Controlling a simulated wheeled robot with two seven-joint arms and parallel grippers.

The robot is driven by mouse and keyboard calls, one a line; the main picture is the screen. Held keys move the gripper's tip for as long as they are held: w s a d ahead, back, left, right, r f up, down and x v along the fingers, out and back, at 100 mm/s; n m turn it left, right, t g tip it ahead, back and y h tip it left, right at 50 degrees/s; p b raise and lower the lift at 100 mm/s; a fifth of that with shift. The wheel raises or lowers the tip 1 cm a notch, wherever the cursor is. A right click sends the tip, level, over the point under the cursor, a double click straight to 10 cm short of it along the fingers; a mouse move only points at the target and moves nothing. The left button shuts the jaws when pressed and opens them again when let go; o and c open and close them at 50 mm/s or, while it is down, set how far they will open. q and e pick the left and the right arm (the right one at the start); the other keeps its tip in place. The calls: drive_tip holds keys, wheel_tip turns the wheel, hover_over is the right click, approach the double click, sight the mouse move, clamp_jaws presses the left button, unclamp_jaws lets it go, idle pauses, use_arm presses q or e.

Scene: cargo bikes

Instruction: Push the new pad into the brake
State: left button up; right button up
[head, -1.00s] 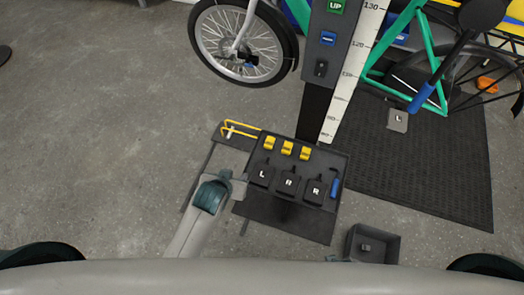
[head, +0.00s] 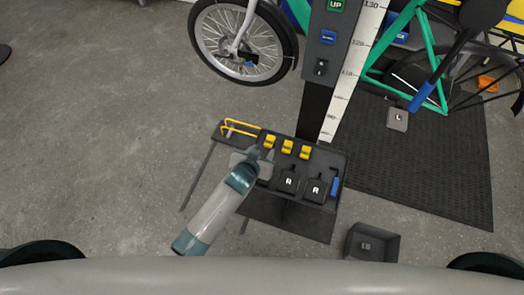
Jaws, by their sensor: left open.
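My left gripper (head: 261,155) is open over the left part of the dark tray (head: 330,203), near the leftmost yellow clip (head: 269,141). My gripper and arm cover the spot where the black pad marked L was seen. Two black pads marked R, one in the middle (head: 289,183) and one on the right (head: 315,188), lie in the tray. I cannot tell whether the fingers touch anything. A bike wheel (head: 199,41) stands at the top, with a small dark and blue part (head: 250,60) near its hub. I cannot clearly make out the brake. My right gripper is not in view.
Two more yellow clips (head: 287,147) and a blue tool (head: 335,186) are on the tray. A yellow wire frame (head: 240,128) lies left. A dark open box (head: 372,244) sits on the floor. A grey post with a scale (head: 350,75) rises behind. Floor at left is clear.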

sight(268, 143)
use_arm(q)
drive_tip(key=b+x, duration=0.6)
drive_tip(key=shift+f, duration=0.25)
drive_tip(key=shift+b+x, duration=1.2)
drive_tip(key=shift+x, duration=0.65)
drive_tip(key=shift+w+d+r, duration=0.1)
drive_tip(key=shift+r, duration=0.05)
drive_tip(key=c, duration=0.7)
drive_tip(key=shift+o, duration=0.2)
drive_tip(key=shift+r, duration=0.1)
drive_tip(key=shift+r+p, duration=2.9)
drive_tip(key=shift+p, duration=0.05)
